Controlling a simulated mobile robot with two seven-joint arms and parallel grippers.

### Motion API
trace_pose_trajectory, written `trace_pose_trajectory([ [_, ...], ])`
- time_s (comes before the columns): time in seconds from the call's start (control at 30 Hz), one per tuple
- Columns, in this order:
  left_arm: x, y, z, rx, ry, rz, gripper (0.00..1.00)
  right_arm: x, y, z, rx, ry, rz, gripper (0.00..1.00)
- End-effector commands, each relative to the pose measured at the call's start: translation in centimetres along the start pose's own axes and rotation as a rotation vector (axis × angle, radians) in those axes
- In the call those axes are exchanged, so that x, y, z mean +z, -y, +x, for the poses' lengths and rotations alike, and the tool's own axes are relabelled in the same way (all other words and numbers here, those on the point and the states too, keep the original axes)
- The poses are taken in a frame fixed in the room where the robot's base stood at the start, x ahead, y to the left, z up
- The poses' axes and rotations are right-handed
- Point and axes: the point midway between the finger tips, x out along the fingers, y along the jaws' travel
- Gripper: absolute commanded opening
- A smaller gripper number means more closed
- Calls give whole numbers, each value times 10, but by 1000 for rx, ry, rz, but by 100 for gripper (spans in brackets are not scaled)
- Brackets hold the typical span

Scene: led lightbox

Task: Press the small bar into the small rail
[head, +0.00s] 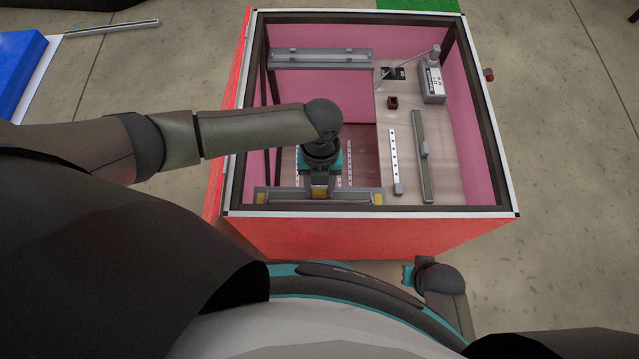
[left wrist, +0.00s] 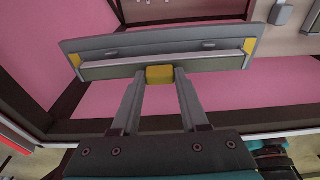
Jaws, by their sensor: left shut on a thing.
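On the right panel a white dotted strip (head: 393,150), probably the small bar, lies lengthwise. Beside it a longer grey rail (head: 421,135) carries a small block. I cannot tell for sure which is the small rail. My right gripper's fingers are not visible.
The red box (head: 370,238) has a dark frame and pink inner walls. A grey fixture (head: 320,58) crosses its back. A grey labelled unit (head: 433,85) and small dark red block (head: 392,102) sit on the right panel. More dotted strips (head: 350,168) show under my arm.

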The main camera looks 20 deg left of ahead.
Motion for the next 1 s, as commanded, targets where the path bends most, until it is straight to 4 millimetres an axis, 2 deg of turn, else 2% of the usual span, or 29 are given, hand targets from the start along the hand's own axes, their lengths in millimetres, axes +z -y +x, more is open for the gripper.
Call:
trace_pose_trajectory([
  [0.77, 3, 0, 20, -1, 0, 0, 0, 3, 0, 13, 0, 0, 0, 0],
  [0.8, 3, 0, 20, -1, 0, 0, 48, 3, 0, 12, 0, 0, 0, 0],
  [1.0, 3, 1, 19, -1, 0, 0, 70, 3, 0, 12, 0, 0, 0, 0],
])
